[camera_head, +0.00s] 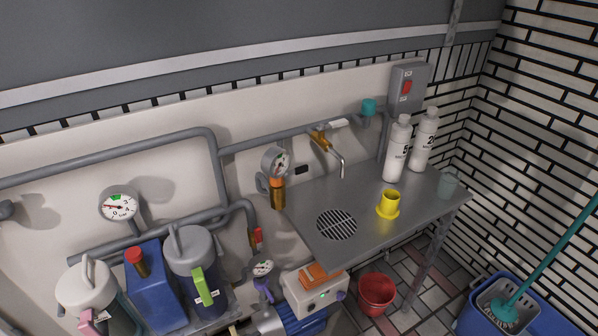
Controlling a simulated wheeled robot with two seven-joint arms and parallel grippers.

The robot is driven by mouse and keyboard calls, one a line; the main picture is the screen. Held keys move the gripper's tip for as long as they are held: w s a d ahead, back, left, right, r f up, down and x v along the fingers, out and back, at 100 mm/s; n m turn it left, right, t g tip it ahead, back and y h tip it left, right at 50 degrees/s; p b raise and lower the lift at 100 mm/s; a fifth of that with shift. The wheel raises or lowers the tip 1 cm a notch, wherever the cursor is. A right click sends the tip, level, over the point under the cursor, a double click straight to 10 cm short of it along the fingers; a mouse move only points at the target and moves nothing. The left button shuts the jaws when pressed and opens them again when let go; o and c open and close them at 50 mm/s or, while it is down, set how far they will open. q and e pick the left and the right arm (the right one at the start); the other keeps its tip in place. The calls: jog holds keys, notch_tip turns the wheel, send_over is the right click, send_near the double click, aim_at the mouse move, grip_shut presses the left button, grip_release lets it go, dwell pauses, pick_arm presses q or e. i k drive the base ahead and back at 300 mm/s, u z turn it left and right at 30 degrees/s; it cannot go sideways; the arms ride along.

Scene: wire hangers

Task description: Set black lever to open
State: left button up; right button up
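I cannot make out a clear black lever in this view. A small dark rectangular piece (301,169) is on the wall behind the metal counter, right of a gauge; I cannot tell whether it is a lever. A brass tap (322,140) with a whitish handle (338,123) sits on the wall pipe, its spout over the counter. A red handle (257,238) and a purple handle (263,289) are on the lower pipework. Neither of my grippers is in view.
The metal counter (340,255) carries two white bottles (397,150), (424,142) and a yellow cup (389,204). Filter housings (193,262), a pump (290,320) and gauges (119,206) crowd the lower left. A red bucket (376,293) and blue mop bucket (476,310) stand on the floor.

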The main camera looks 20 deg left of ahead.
aim_at(303, 169)
jog(key=z, duration=0.25)
jog(key=k, duration=0.15)
jog(key=u, duration=1.1)
jog(key=i, duration=0.55)
jog(key=u, duration=0.55)
